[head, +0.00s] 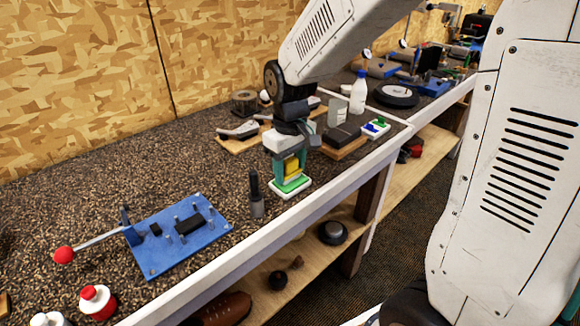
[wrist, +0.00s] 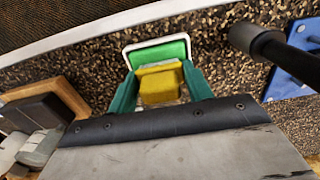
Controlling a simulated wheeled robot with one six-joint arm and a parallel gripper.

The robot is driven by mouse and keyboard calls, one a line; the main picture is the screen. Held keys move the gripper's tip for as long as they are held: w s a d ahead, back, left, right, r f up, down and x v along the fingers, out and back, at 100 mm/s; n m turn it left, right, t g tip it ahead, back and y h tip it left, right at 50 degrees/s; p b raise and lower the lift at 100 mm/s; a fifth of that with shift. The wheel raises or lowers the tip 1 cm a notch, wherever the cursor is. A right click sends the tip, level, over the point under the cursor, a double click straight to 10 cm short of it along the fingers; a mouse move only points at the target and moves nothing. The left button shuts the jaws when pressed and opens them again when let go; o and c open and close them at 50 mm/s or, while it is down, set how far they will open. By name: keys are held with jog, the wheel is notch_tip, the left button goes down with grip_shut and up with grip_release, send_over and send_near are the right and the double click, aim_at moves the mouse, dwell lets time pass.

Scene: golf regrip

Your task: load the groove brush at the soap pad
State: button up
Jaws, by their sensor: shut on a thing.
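My gripper (head: 290,172) points down with its teal fingers shut on a yellow block, which I take to be the groove brush (head: 292,166). In the wrist view the brush (wrist: 160,84) sits between both fingers (wrist: 160,92). The soap pad (head: 290,184) is a green pad in a white-rimmed tray near the bench's front edge. It also shows just beyond the brush in the wrist view (wrist: 158,52). The brush is right over or at the pad; I cannot tell whether they touch. The brush's underside is hidden.
A dark upright cylinder (head: 256,196) stands close left of the pad. A blue fixture (head: 180,235) with a red-knobbed lever lies farther left. A white bottle (head: 358,92) stands farther back.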

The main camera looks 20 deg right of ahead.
aim_at(290, 161)
jog(key=shift+r, duration=3.45)
